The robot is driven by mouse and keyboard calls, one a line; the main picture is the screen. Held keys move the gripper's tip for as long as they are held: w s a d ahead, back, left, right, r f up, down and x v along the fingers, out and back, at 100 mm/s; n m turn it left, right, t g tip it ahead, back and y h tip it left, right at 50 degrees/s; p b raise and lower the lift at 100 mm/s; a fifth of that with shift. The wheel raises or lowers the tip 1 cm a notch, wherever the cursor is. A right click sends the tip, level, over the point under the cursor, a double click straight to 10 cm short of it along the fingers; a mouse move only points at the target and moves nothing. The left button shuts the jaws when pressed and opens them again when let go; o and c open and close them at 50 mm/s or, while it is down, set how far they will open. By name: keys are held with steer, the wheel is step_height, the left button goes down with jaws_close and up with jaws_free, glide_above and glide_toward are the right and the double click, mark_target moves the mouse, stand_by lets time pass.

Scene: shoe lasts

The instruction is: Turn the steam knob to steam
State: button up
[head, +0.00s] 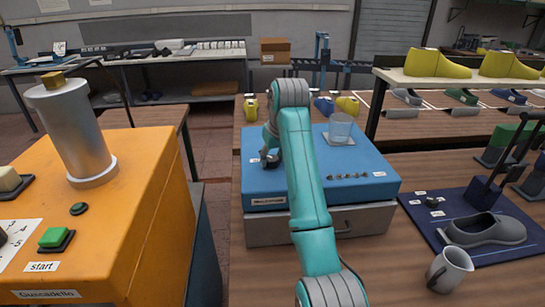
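A blue box-shaped machine (345,192) stands on the wooden bench in the middle of the head view, with a clear cup (340,127) on its top. My teal arm reaches over it. My gripper (269,160) is small and dark, low over the left part of the blue top, among small white labels. The labels are too small to read. A knob there is hidden or cannot be told apart from my gripper. Whether the fingers are open or shut does not show. Another small dark knob (432,201), with labels around it, sits on the dark blue base at the right.
An orange machine (150,170) with a metal cylinder (72,130) and green start button (53,238) fills the left. A grey shoe (482,230) lies on the dark blue base (500,253). Yellow lasts (436,66) line a shelf behind.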

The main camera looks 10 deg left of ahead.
steer(key=shift+m, duration=0.3)
steer(key=m+h, duration=0.1)
steer(key=m, duration=0.1)
steer(key=m+h, duration=0.1)
steer(key=m, duration=0.1)
steer(key=shift+a+t, duration=0.15)
steer(key=shift+t, duration=0.15)
steer(key=m, duration=0.2)
steer(key=m+h, duration=0.1)
steer(key=m, duration=0.2)
steer(key=shift+h, duration=0.3)
steer(key=m, duration=0.2)
steer(key=m+h, duration=0.1)
steer(key=m, duration=0.1)
steer(key=shift+a+g+h, duration=0.15)
steer(key=shift+g+h, duration=0.15)
steer(key=shift+g, duration=0.1)
steer(key=shift+m+g+h, duration=0.5)
steer(key=shift+m, duration=1.6)
steer(key=o, duration=1.1)
steer(key=shift+o, duration=0.2)
